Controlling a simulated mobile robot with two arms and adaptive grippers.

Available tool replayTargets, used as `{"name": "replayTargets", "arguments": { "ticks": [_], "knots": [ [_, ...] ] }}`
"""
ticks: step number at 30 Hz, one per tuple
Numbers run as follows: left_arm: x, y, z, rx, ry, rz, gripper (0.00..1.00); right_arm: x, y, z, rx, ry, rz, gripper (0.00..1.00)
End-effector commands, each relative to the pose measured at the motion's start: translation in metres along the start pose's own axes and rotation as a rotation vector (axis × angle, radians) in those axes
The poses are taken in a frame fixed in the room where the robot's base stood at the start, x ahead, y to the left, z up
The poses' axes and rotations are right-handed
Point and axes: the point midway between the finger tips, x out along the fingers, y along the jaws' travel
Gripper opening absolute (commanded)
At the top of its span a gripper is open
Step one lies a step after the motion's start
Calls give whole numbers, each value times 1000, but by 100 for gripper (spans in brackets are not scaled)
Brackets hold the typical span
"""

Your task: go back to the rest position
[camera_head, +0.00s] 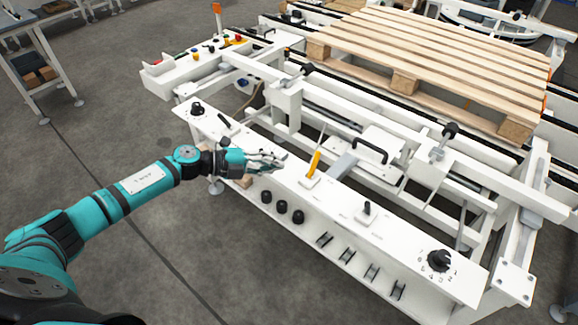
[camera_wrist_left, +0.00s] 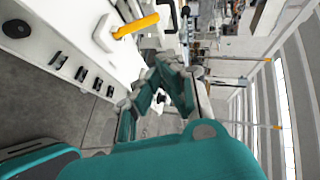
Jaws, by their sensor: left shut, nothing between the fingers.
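My left gripper (camera_head: 268,162) is teal with grey fingers. It is shut and empty at the left part of the white control panel (camera_head: 335,205). In the head view it overlaps the panel's top; I cannot tell whether it touches. A yellow-orange lever (camera_head: 314,163) stands on the panel just right of the fingertips, apart from them. In the left wrist view the fingers (camera_wrist_left: 160,70) come together with nothing between them, and the lever (camera_wrist_left: 136,25) shows at the upper left. My right gripper is not in view.
A wooden pallet (camera_head: 430,60) lies on the white conveyor frame behind the panel. Black knobs (camera_head: 440,260) and a black handle (camera_head: 370,150) stick up from the machine. A white table (camera_head: 35,40) stands at the upper left. The grey floor between it and the machine is clear.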

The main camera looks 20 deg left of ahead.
Motion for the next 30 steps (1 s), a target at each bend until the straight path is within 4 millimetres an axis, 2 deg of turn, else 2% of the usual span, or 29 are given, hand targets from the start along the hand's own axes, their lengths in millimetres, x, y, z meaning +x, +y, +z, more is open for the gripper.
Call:
{"name": "replayTargets", "arguments": {
  "ticks": [4, 15, 20, 22, 23, 26, 29, 30],
  "knots": [
    [-9, 0, -1, 0, 2, 0, 0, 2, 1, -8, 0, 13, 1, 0],
    [-10, -1, 0, 0, 1, 0, 0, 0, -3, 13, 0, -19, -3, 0],
    [-10, 0, 0, -3, -1, -2, 0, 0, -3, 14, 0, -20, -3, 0],
    [-7, 6, 4, -34, -20, -17, 0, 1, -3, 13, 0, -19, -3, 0],
    [-5, 12, 8, -63, -38, -29, 0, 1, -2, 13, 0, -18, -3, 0],
    [4, 49, 28, -224, -150, -93, 0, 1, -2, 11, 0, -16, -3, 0],
    [6, 114, 49, -443, -316, -147, 0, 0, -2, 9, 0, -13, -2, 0],
    [4, 144, 54, -532, -387, -156, 0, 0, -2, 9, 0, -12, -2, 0]
  ]
}}
